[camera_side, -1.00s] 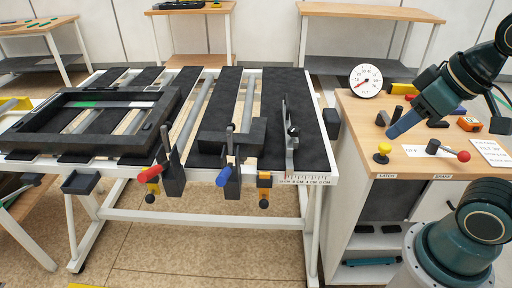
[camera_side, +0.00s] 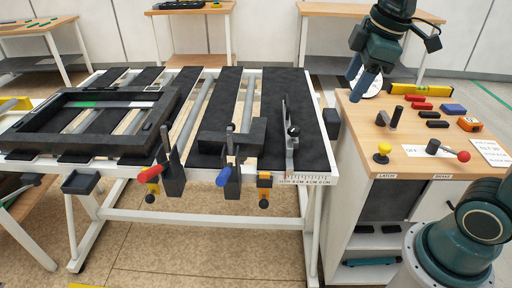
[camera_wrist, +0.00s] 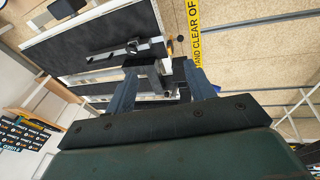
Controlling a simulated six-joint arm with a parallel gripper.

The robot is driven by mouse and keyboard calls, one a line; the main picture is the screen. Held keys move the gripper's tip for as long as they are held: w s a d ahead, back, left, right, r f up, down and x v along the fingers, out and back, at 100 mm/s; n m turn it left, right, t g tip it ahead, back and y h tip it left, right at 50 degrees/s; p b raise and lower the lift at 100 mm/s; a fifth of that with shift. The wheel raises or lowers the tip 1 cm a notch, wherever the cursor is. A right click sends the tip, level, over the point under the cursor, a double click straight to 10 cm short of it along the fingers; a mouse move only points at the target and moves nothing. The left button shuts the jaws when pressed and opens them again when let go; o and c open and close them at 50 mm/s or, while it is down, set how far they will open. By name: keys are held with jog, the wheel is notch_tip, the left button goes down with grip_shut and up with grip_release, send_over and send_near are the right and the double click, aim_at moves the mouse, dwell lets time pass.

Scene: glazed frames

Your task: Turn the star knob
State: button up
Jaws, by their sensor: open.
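A small black knob (camera_side: 293,131) sits on a grey upright stop (camera_side: 290,150) at the right end of the slatted bench. It may be the star knob, but its lobes are too small to make out. The stop also shows in the wrist view (camera_wrist: 110,50), lying beyond my fingers. A yellow round knob (camera_side: 383,148) stands at the front left of the wooden cabinet top, above the "LATCH" label. My gripper (camera_side: 357,76) is open and empty. It hangs in the air near the cabinet's back left, apart from both knobs. Its two blue fingers show apart in the wrist view (camera_wrist: 160,85).
The bench bears a black frame (camera_side: 100,148) and clamps with red (camera_side: 150,173) and blue (camera_side: 223,177) handles. The wooden cabinet top (camera_side: 420,165) holds a red-tipped lever (camera_side: 450,150), a black handle (camera_side: 391,118), a yellow level (camera_side: 420,89) and an orange tape measure (camera_side: 470,124).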

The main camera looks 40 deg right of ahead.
jog(key=w+d+f+n+g, duration=0.25)
jog(key=w+n, duration=0.45)
jog(key=w, duration=0.4)
jog(key=n, duration=0.6)
send_over(294, 129)
notch_tip(294, 129, down, 6)
jog(key=shift+d+g, duration=0.15)
jog(key=shift+g, duration=0.3)
jog(key=shift+f, duration=0.2)
notch_tip(294, 129, down, 14)
jog(key=shift+r, duration=0.2)
jog(key=c, duration=1)
